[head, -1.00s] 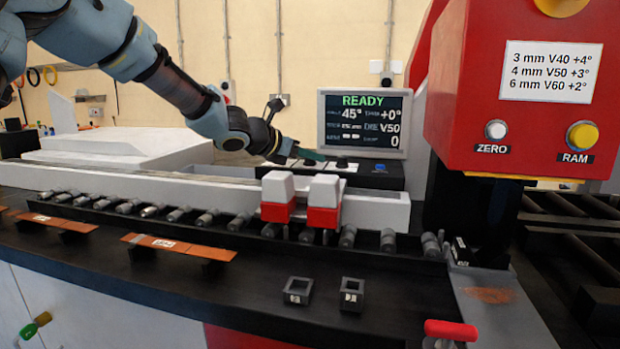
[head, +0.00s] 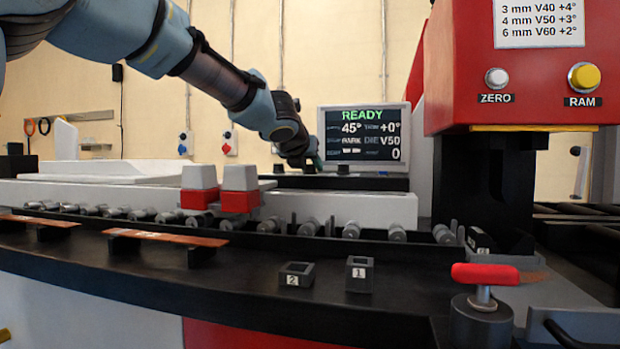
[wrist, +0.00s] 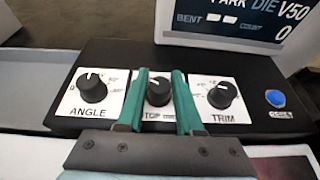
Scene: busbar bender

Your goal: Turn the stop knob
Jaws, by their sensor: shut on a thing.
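The stop knob (wrist: 158,91) is a black dial with a white mark, in the middle of the control panel (wrist: 60,115) between the ANGLE knob (wrist: 92,87) and the TRIM knob (wrist: 222,94). My gripper (wrist: 158,84) has its two green fingers on either side of the stop knob, shut on it. The fingers partly cover its label. In the head view my gripper (head: 316,161) is at the panel below the display (head: 362,135), and the knob is hidden there. The display reads READY, 45°, +0°, PARK, DIE V50 and 0.
A blue button (wrist: 275,98) is right of TRIM. Two red-and-white blocks (head: 220,188) stand at the rail (head: 340,208) in front. Copper bars (head: 165,237), two small dark holders (head: 358,274) and a red-handled lever (head: 485,273) are nearer. The red press (head: 510,100) stands right.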

